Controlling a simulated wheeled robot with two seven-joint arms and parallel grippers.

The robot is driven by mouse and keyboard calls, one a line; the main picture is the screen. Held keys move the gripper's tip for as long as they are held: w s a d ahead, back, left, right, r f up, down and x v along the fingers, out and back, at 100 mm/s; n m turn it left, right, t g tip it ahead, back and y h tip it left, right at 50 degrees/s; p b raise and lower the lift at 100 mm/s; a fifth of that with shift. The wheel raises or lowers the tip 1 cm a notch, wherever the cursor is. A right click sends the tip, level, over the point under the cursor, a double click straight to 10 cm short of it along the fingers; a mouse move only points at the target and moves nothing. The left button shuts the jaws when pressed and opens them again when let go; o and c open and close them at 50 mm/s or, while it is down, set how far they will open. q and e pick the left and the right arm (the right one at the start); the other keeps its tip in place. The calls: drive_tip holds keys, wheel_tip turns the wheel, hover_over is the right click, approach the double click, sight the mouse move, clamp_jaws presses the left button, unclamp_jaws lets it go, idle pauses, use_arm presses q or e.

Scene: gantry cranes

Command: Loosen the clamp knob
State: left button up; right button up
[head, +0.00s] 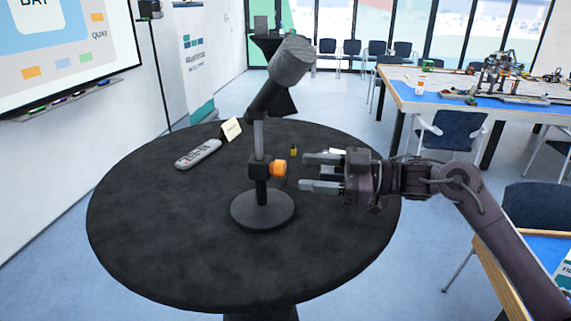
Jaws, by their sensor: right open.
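An orange clamp knob (279,168) sits on the right side of a black clamp block (259,170) on a grey post. The post rises from a round dark base (262,210) on the round black table. A dark cylindrical device (278,75) with a grey end is tilted at the top of the post. My right gripper (312,172) comes in from the right, open, its two fingers pointing left toward the knob. The fingertips are just right of the knob, with a small gap in the picture. My left gripper is not in view.
On the round black table (150,235) lie a grey remote (198,154), a small folded card (231,129) and a small yellow item (293,150). The table's front is clear. Chairs and a blue-topped table (430,100) stand at the right.

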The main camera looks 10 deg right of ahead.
sight(285, 169)
drive_tip(key=p+x, duration=0.1)
drive_tip(key=x, duration=0.3)
drive_tip(key=shift+a+r, duration=0.15)
drive_tip(key=shift+r, duration=0.05)
drive_tip(key=shift+w+a+f+p, duration=0.15)
drive_tip(key=shift+w+a+p, duration=0.05)
drive_tip(key=shift+a+p, duration=0.25)
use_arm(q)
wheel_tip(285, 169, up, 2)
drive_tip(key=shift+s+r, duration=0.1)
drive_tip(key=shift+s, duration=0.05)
use_arm(e)
drive_tip(key=c, duration=1)
